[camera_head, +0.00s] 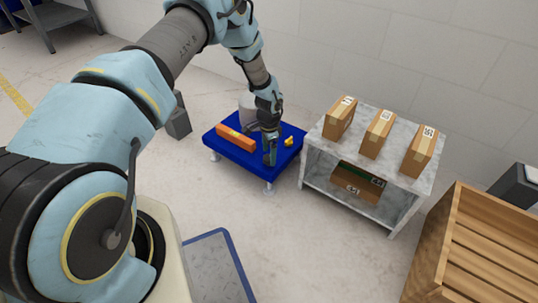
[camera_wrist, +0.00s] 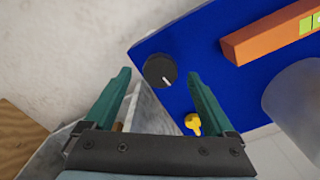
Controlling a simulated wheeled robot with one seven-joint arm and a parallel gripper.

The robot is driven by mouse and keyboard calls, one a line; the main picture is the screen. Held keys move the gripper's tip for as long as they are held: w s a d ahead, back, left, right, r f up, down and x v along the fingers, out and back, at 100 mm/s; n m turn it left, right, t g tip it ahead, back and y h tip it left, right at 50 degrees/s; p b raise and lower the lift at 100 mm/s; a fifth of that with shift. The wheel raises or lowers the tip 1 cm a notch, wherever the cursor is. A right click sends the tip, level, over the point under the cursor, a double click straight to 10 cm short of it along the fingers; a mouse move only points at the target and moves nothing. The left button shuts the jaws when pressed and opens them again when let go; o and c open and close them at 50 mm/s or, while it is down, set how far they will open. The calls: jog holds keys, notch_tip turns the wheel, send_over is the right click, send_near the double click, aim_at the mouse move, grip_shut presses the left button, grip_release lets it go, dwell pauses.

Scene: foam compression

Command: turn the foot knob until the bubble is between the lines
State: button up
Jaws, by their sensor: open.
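The black foot knob (camera_wrist: 160,71) with a white mark sits at a corner of the blue platform (camera_wrist: 200,40) in the wrist view. My gripper (camera_wrist: 163,82) is open, with its two teal fingers on either side of the knob in the picture. I cannot tell whether they touch it. The orange level (camera_wrist: 270,35) lies on the platform, with part of its yellow-green vial (camera_wrist: 310,22) at the picture edge. The bubble cannot be made out. In the head view, the level (camera_head: 236,138) lies on the blue platform (camera_head: 222,150), and my gripper (camera_head: 269,155) is over its front right part.
A yellow wing-shaped piece (camera_wrist: 192,123) and a grey cylinder (camera_wrist: 295,100) are on the platform. A grey shelf (camera_head: 400,180) with several cardboard boxes stands close on the right. A wooden crate (camera_head: 480,250) is at the lower right. Open floor lies in front.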

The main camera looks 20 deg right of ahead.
aim_at(269, 157)
notch_tip(269, 157, up, 9)
jog(key=p, duration=0.2)
dwell(0.5)
